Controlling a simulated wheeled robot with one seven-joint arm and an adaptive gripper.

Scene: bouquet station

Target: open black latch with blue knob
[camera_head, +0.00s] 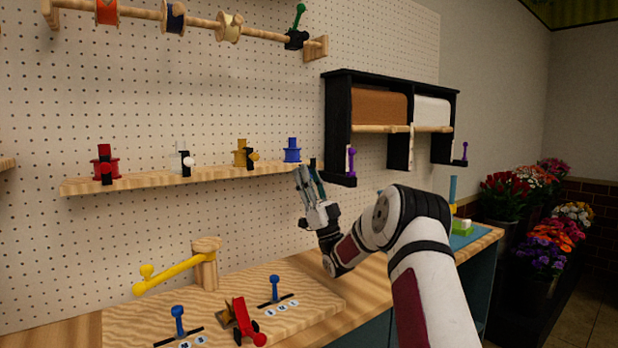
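My gripper (308,176) is raised in front of the right end of the wooden shelf, fingers pointing up. Its two fingers look apart, with a narrow gap and nothing clearly seen between them. I cannot clearly make out the black latch with the blue knob; the gripper covers the place right of the blue spool. A small dark piece shows at the fingertips, and I cannot tell whether it is latch or finger.
A black cabinet (338,120) hangs close right. Below stand a yellow lever (170,272) and blue-knobbed sliders (178,318) (275,285).

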